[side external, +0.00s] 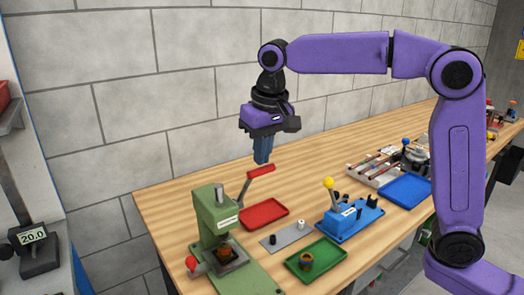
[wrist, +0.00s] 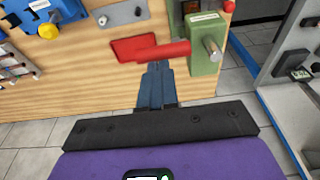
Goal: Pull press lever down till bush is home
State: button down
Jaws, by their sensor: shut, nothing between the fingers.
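The green arbor press (side external: 206,214) stands at the near left of the bench. Its lever (side external: 246,186) slants up to the right and ends in a red grip (side external: 261,171). A brown bush-like ring (side external: 224,249) sits under the ram; how deep it sits I cannot tell. My gripper (side external: 262,161) points down, shut and empty, with its tips just above the red grip. In the wrist view the shut blue fingers (wrist: 157,68) end at the edge of the red grip (wrist: 170,52). I cannot tell whether they touch it.
A red tray (side external: 282,212) lies behind the press. A green tray (side external: 291,265) holding a brown ring (side external: 306,261), a grey plate (side external: 270,244) and a blue fixture with a yellow knob (side external: 328,183) are to the right.

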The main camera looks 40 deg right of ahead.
jog(key=shift+s+f+t, duration=0.2)
jog(key=shift+s+t, duration=0.1)
jog(key=shift+s, duration=0.15)
jog(key=shift+s+f+t, duration=0.2)
jog(key=shift+s+t, duration=0.1)
jog(key=shift+s, duration=0.1)
jog(key=s+f+t, duration=0.1)
jog(key=s+f, duration=0.7)
jog(key=f, duration=0.1)
jog(key=shift+f+t, duration=0.3)
jog(key=shift+f, duration=0.05)
dwell(0.3)
jog(key=shift+r, duration=0.1)
dwell(1.2)
